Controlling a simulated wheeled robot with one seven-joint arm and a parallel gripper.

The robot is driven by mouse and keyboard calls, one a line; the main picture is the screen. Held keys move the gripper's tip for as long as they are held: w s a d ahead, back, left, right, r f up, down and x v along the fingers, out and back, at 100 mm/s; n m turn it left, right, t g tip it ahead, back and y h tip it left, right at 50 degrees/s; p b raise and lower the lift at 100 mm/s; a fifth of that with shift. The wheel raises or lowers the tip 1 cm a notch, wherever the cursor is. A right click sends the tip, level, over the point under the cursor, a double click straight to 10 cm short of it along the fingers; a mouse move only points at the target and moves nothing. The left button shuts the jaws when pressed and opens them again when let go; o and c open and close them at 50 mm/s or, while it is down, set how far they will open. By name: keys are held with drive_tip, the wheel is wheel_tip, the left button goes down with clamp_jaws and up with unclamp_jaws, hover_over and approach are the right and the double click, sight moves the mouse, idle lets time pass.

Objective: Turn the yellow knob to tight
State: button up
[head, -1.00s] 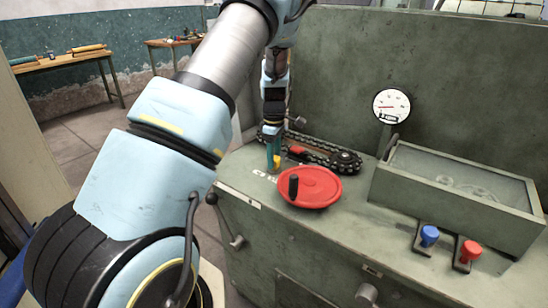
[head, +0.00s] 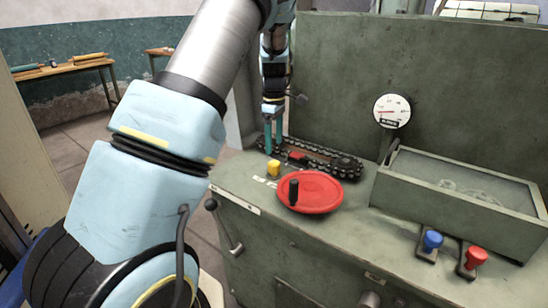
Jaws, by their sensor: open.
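The yellow knob (head: 274,168) stands on the left part of the green machine top, at the near side of a chain. White marks show on the surface just in front of it, too small to read. My gripper (head: 273,150) points down above and just behind the knob in the picture. Its two teal fingers are apart with nothing between them. The knob is clear of the fingers in view, and I cannot tell the exact gap in depth.
A red handwheel (head: 311,192) with a black handle sits right of the knob. The chain (head: 325,153) runs behind. A gauge (head: 392,111), a green tray (head: 455,190), a blue knob (head: 432,240) and a red knob (head: 475,258) are farther right. A black-knobbed lever (head: 212,205) is at the front left.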

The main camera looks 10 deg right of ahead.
drive_tip(key=shift+r, duration=1.4)
drive_tip(key=s+a+m+t, duration=0.1)
drive_tip(key=s+a+m, duration=1.1)
drive_tip(key=s+a, duration=0.8)
drive_tip(key=shift+s+a+t, duration=0.3)
drive_tip(key=shift+s+a, duration=0.1)
drive_tip(key=shift+s, duration=0.7)
